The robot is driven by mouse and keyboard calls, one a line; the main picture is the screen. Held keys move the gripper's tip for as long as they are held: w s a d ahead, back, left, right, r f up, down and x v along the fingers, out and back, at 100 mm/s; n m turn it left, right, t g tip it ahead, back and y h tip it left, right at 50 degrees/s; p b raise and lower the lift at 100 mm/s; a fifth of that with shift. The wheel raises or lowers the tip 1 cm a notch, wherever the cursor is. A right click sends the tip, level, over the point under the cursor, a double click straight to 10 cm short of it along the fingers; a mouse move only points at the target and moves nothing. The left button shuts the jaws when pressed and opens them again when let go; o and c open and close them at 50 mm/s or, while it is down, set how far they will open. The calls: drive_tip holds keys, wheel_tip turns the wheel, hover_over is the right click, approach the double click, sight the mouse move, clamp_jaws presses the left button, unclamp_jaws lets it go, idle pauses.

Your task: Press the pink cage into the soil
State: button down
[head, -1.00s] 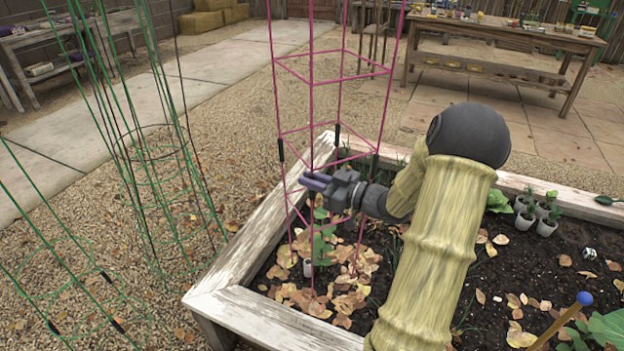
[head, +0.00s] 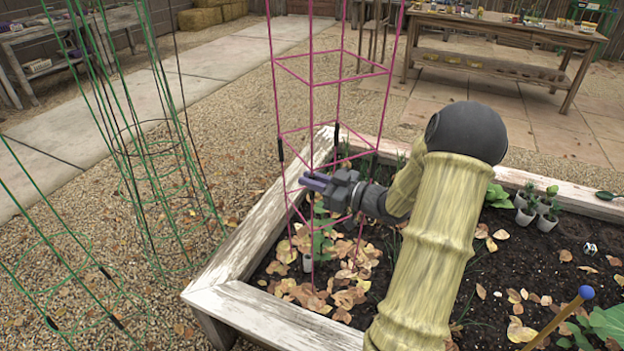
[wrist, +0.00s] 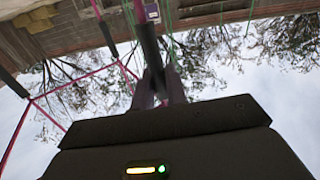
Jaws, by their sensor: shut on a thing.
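The pink cage (head: 308,83) is a tall square wire frame standing upright in the near-left corner of the raised bed (head: 255,308). Its legs reach down among dry leaves, and their tips are hidden by the leaves. Black sleeves sit on its uprights. My gripper (head: 312,183) is at the cage's lower part and is shut on it. In the wrist view the gripper's fingers (wrist: 158,88) meet at a dark-sleeved upright, and pink bars run off to the left. A green plant (head: 322,238) stands inside the cage.
Green wire cages (head: 160,170) stand on the gravel at left. Small potted seedlings (head: 538,210) and a blue-topped stake (head: 585,293) are in the bed at right. A wooden table (head: 500,45) stands behind.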

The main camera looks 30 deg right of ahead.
drive_tip(key=shift+f+b, duration=0.4)
drive_tip(key=shift+f, duration=0.45)
drive_tip(key=shift+d, duration=0.1)
drive_tip(key=c, duration=1.3)
unclamp_jaws()
drive_tip(key=shift+w, duration=0.1)
drive_tip(key=shift+c, duration=0.2)
drive_tip(key=shift+r, duration=0.1)
drive_tip(key=shift+s+d, duration=0.15)
drive_tip(key=shift+s, duration=0.15)
drive_tip(key=p+v, duration=0.2)
drive_tip(key=v, duration=1.4)
drive_tip(key=shift+s+d, duration=0.25)
drive_tip(key=shift+s, duration=0.05)
